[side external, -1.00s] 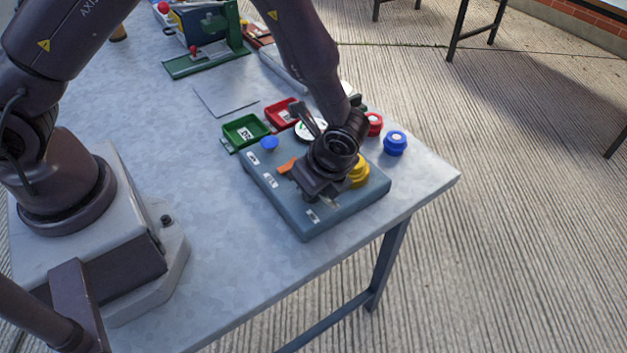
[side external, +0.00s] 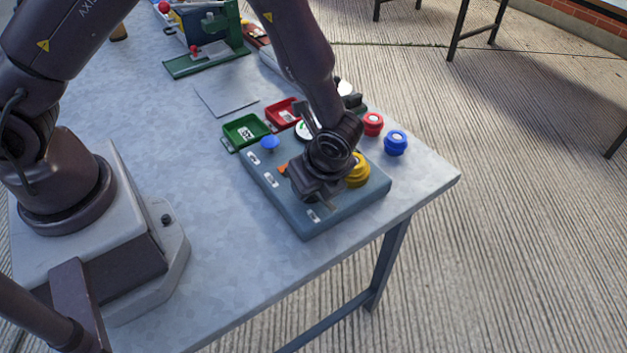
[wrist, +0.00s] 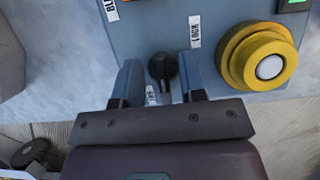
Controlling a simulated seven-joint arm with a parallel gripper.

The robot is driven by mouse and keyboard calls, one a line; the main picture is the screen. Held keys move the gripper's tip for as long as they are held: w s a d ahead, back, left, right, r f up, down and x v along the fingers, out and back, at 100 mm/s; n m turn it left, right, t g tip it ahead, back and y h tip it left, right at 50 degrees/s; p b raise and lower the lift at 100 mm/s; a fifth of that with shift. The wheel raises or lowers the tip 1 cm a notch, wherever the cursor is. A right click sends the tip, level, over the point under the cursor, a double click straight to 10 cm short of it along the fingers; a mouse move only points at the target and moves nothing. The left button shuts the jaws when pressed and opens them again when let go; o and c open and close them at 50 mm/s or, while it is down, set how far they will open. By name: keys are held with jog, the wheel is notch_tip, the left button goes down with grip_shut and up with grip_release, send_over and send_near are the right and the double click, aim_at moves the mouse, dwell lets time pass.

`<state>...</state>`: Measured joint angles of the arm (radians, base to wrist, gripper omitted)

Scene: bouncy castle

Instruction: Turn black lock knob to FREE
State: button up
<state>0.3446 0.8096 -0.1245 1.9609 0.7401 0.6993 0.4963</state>
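The black lock knob (wrist: 163,68) stands on the blue-grey panel (wrist: 150,30); in the wrist view it is between the two fingers of my gripper (wrist: 158,82). The fingers are open, with a gap on each side of the knob. A small white label lies just below the knob, partly hidden and too small to read. In the side view my gripper (side external: 318,195) is low over the panel (side external: 285,205) and hides the knob.
A large yellow knob (wrist: 262,58) sits right of the black knob, close to my gripper. A blue button (side external: 269,143) and an orange part (side external: 282,169) are on the panel. Green (side external: 245,131) and red (side external: 283,112) trays stand behind. Red (side external: 373,124) and blue (side external: 396,142) knobs stand to the right.

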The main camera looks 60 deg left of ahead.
aim_at(329, 205)
jog(key=shift+d, duration=0.1)
jog(key=shift+d+r, duration=0.25)
jog(key=shift+r, duration=0.2)
jog(key=v, duration=1.2)
jog(key=shift+a, duration=0.15)
jog(key=s+a+r+n+t+h, duration=0.4)
jog(key=s+a+r+n, duration=0.9)
jog(key=r+n, duration=0.5)
jog(key=shift+s+a+t+h, duration=0.3)
jog(key=shift+s+a+t, duration=0.1)
jog(key=shift+a+t, duration=0.4)
